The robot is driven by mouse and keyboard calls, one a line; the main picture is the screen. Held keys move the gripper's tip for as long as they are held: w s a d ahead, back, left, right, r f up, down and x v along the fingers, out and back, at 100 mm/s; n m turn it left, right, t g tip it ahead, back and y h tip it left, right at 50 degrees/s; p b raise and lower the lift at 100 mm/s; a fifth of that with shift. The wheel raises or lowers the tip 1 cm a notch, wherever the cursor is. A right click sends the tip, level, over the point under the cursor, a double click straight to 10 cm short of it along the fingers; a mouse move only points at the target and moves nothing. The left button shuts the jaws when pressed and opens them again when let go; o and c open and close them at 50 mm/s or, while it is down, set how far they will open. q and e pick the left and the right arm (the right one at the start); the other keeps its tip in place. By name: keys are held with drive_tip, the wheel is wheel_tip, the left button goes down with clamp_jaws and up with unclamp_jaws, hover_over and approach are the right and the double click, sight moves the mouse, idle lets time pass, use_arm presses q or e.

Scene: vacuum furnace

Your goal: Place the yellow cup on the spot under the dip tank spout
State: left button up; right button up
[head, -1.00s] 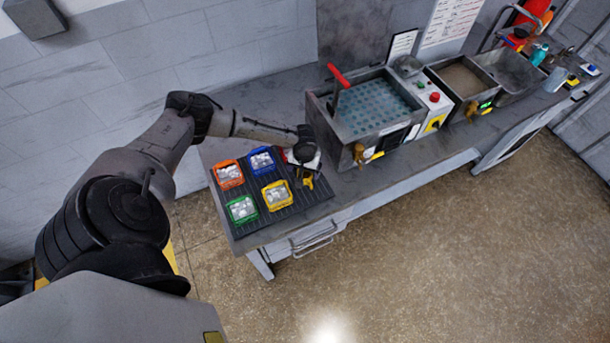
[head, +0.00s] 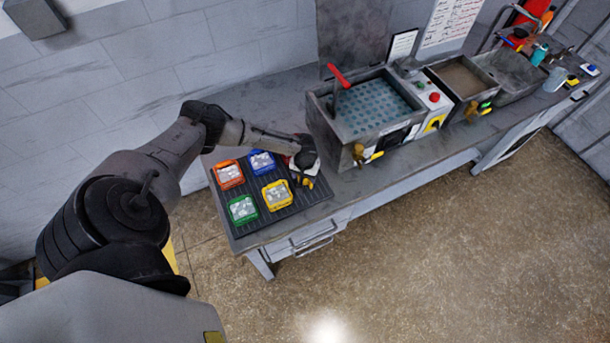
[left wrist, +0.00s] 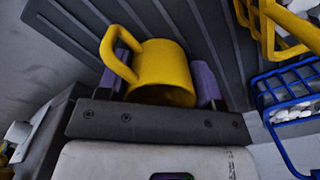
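The yellow cup (head: 307,183) is at the right edge of the dark ribbed mat, partly hidden by my left gripper (head: 303,177). In the left wrist view the cup (left wrist: 163,70) lies between the two purple-padded fingers of that gripper (left wrist: 163,78), its handle towards the upper left. The pads flank the cup closely; whether both press on it cannot be told. The dip tank (head: 345,125) is the grey basin of bluish liquid right of the mat. Its brass spout (head: 359,152) is on the front, above the bench top. My right gripper is not in view.
The ribbed mat (head: 250,224) holds orange (head: 229,174), blue (head: 261,162), green (head: 242,209) and yellow (head: 277,195) baskets of pale pieces. A red-handled lever (head: 338,75) rises from the tank. A control box (head: 434,98) and more basins stand further right. The bench front strip is clear.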

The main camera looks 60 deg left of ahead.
use_arm(q)
drive_tip(key=c, duration=0.5)
